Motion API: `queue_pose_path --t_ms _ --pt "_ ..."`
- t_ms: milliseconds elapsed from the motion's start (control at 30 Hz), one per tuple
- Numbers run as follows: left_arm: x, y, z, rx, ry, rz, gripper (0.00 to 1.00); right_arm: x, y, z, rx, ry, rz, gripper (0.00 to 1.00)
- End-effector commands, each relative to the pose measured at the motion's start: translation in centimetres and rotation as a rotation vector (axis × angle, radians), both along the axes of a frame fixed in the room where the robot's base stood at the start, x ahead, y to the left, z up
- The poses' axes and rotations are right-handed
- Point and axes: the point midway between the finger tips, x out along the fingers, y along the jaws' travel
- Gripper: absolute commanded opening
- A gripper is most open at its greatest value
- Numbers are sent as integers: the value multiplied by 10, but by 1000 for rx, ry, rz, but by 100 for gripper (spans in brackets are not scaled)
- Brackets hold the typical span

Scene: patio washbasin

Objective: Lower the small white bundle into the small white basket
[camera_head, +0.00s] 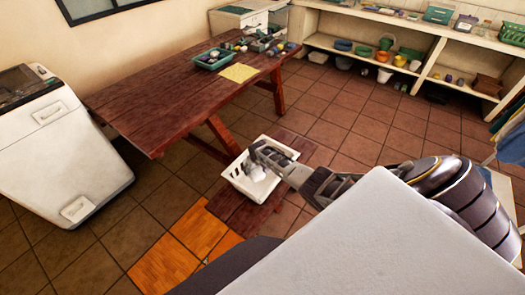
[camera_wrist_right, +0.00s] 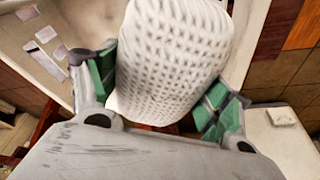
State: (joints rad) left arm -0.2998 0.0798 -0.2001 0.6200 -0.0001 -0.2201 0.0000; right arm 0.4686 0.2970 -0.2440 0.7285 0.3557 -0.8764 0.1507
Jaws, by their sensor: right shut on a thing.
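The small white bundle (camera_wrist_right: 172,60) has a knitted, dimpled surface and fills the middle of the right wrist view. My right gripper (camera_wrist_right: 160,92) is shut on it, with green finger pads on either side. In the head view, the bundle (camera_head: 257,174) shows as a small white lump below my right gripper (camera_head: 262,158). The small white basket (camera_head: 234,172) has slotted walls and stands under the gripper. The bundle appears within the basket's outline; its height above the basket floor cannot be told. My left gripper is not in view.
The basket stands on a low dark wooden surface (camera_head: 235,215) on the tiled floor. A wooden table (camera_head: 160,95) with a green tray (camera_head: 212,60) stands behind it. A white appliance (camera_head: 65,150) is at left. White shelves (camera_head: 420,30) line the back right.

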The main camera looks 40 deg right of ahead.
Motion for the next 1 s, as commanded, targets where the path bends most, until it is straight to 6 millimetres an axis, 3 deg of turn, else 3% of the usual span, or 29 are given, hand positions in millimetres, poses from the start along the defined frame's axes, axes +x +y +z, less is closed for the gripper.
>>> queue_pose_path --t_ms 1000 --pt "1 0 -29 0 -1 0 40 1 0 -31 0 -1 0 50"
